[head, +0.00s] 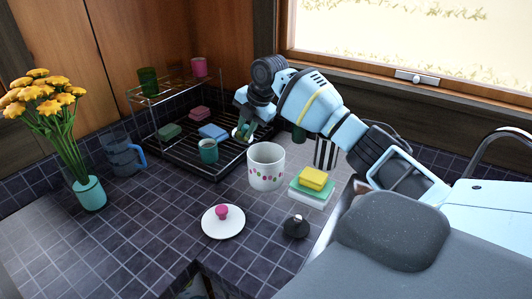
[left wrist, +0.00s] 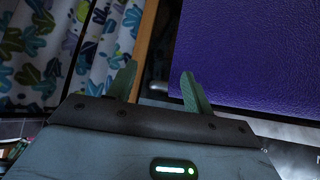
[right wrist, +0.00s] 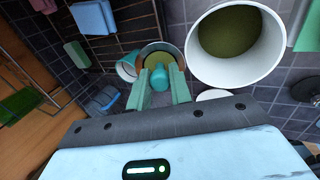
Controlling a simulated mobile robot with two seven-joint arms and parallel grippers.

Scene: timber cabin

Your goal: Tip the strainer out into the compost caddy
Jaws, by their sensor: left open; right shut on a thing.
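My right gripper (head: 243,122) is shut on the teal handle (right wrist: 160,77) of the strainer, best seen in the right wrist view. The strainer's round bowl (right wrist: 158,58) holds something olive-brown and looks level. In the head view the strainer (head: 240,134) is small and partly hidden by the gripper. The compost caddy (head: 266,168), a white pot with coloured dots, stands open on the counter, in front and to the right of the strainer. In the right wrist view the caddy (right wrist: 281,62) has olive-brown matter inside. My left gripper (left wrist: 160,88) is open and empty, away from these things.
A teal mug (head: 208,152) stands on the black dish rack (head: 170,150) near the strainer. A white lid with a pink knob (head: 236,229) lies before the caddy. Sponges (head: 313,178) and a dark knobbed thing (head: 296,227) are nearby. A blue jug (head: 122,155) and flowers stand left.

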